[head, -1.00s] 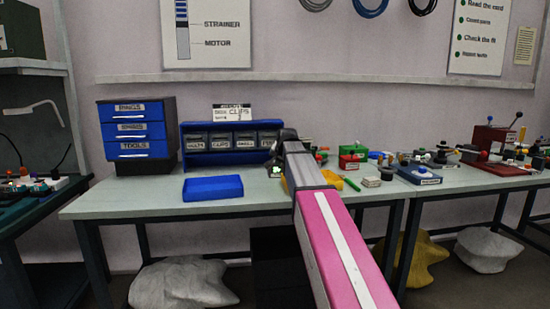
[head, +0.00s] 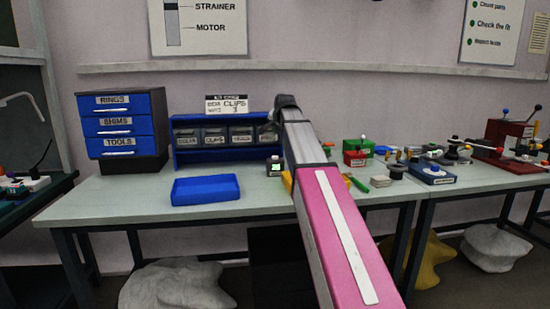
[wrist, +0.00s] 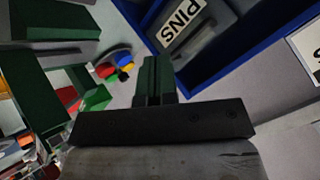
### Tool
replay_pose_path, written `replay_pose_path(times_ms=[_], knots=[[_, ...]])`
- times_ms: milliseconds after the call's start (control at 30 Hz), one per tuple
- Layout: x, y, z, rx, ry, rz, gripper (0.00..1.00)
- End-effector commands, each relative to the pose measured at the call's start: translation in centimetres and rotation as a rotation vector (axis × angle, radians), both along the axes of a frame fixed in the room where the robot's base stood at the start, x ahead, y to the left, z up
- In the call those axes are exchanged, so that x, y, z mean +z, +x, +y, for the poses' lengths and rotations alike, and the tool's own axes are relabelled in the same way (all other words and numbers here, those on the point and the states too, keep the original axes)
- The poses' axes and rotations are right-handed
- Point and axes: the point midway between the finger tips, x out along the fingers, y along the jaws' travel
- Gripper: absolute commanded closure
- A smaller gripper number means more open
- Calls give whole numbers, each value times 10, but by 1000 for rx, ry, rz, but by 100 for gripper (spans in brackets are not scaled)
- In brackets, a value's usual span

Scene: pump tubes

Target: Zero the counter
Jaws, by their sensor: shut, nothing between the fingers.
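The counter appears to be the small dark device with a lit green display (head: 275,168), standing on the bench right of the blue tray.
The blue bin rack (head: 190,156) and drawer cabinet (head: 122,128) stand at the back. A blue tray (head: 206,189) lies in front. Right of my arm are a red-and-green box (head: 357,158), a blue box (head: 432,174) and small parts. The bench's front left is clear.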

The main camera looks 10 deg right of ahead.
Motion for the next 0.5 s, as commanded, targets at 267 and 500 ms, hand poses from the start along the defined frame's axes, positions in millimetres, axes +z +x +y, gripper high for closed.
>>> replay_pose_path(times_ms=[267,500], knots=[[-19,-1,0,1,-1,0,100],[-50,-1,0,1,0,1,100]])
